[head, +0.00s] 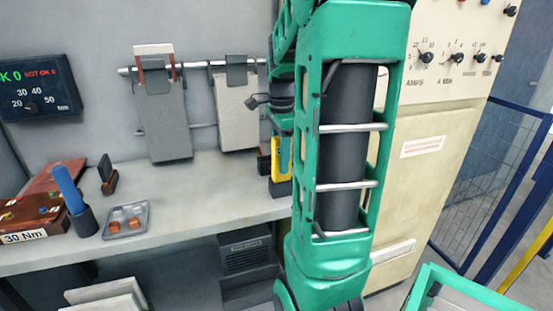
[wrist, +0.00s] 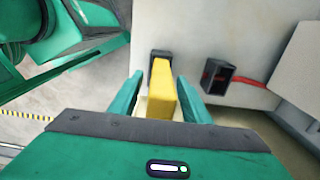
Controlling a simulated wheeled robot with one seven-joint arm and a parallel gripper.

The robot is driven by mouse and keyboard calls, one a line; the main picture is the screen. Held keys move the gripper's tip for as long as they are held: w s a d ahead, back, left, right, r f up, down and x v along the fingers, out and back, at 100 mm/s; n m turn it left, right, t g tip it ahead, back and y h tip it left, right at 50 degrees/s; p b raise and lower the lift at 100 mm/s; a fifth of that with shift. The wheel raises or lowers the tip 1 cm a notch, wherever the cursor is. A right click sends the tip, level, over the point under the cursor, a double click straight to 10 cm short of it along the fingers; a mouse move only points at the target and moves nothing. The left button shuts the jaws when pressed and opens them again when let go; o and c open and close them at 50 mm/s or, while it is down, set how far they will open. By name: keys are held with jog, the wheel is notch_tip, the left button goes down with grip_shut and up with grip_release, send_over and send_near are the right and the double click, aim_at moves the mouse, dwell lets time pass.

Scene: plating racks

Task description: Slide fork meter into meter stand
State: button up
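The yellow fork meter (wrist: 161,103) lies between the two fingers of my gripper (wrist: 160,90) in the wrist view, with a dark piece at its far end. My fingers are apart, with a narrow gap on either side of the meter, wider on the left. The yellow meter (head: 284,155) also shows in the head view at the bench's right end, partly hidden by my arm. A dark open box (wrist: 218,77) with a red cable, perhaps the meter stand, stands just right of the meter in the wrist view.
A grey bench (head: 220,190) runs along the wall. A blue-handled tool (head: 68,188), a small tray (head: 126,220) and a brown box (head: 40,205) stand at its left. Two grey panels hang from a rail. A cream cabinet (head: 425,190) stands at right.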

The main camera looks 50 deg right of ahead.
notch_tip(320, 180, up, 11)
jog(key=shift+w+f, duration=0.1)
jog(key=shift+f, duration=0.05)
dwell(0.5)
jog(key=w+a+f+n+t, duration=0.1)
jog(key=a+f+n, duration=0.3)
jog(key=a+n, duration=0.45)
jog(key=w+a+f+n+t, duration=0.15)
jog(key=a+f+n, duration=0.25)
jog(key=a+n, duration=0.5)
jog(key=a+f+n+t, duration=0.2)
jog(key=a+f+n, duration=0.4)
jog(key=a, duration=0.4)
jog(key=s+d+m+g, duration=0.4)
jog(key=s+d, duration=0.7)
jog(key=s, duration=0.5)
jog(key=shift+s+d+f+m+g, duration=0.2)
jog(key=shift+s+m+g, duration=0.15)
jog(key=shift+m, duration=0.4)
jog(key=shift+w, duration=0.1)
